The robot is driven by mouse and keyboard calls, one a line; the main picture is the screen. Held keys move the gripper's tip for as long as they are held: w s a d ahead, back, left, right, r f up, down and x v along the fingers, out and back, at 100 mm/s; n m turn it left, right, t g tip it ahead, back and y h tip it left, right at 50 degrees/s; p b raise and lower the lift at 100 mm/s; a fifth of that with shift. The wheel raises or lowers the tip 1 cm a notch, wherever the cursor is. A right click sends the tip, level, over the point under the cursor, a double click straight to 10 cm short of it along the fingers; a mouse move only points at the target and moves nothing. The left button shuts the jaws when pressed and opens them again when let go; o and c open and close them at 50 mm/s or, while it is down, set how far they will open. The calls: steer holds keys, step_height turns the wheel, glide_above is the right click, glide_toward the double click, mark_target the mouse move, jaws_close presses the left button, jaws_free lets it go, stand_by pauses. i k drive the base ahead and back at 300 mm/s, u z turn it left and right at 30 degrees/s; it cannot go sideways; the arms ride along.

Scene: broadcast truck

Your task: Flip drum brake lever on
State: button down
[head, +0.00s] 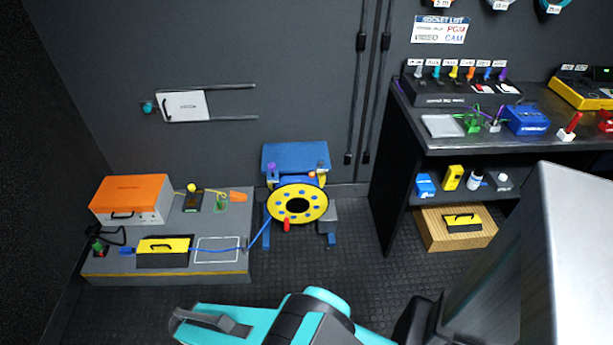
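A cable drum (275,204) with a yellow flange, blue spots and a black hub stands on a blue frame (296,156) against the back wall. A red handle (286,225) sticks out at the flange's lower edge. A small purple-topped part (271,169) stands at the drum's upper left, and a small orange knob (312,174) at its upper right. I cannot tell which of these is the brake lever, or its setting. My gripper (190,322) is at the bottom edge, in front of the drum and to its left, apart from it. Its finger opening cannot be made out.
A low grey platform (215,268) left of the drum bears an orange-topped box (130,198) and a yellow-black case (163,250). A blue cable (215,250) runs to the drum. A black workbench (385,170) stands right. Dark floor lies clear in front of the drum.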

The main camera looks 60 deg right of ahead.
mark_target(312, 174)
steer(key=z, duration=0.3)
steer(key=i, duration=0.95)
